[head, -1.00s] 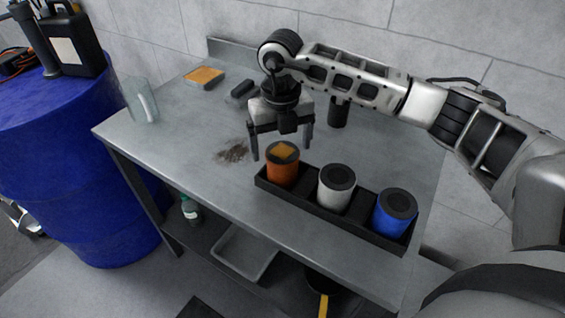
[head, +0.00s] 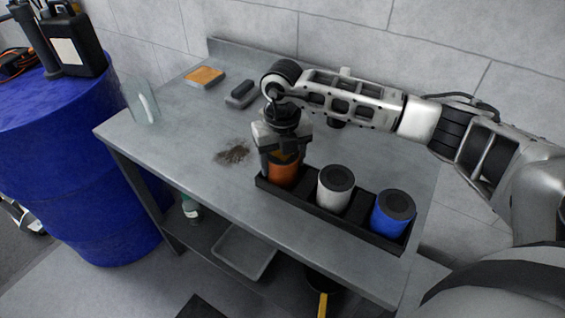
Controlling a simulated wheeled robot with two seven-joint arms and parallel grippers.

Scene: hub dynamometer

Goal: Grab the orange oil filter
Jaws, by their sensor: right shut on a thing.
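The orange oil filter (head: 283,174) stands upright at the left end of a black tray (head: 298,206) on the grey metal table. My right gripper (head: 282,165) is over it from above, shut on it, with its fingers at the filter's sides. The gripper hides most of the filter's top. A white filter (head: 333,193) and a blue filter (head: 391,217) stand to its right in the same tray. My left gripper does not show.
A dark smudge of dirt (head: 233,153) lies left of the tray. An orange-topped sponge (head: 205,77), a dark block (head: 241,94) and a clear upright panel (head: 141,103) are farther back. A blue drum (head: 75,170) stands left of the table.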

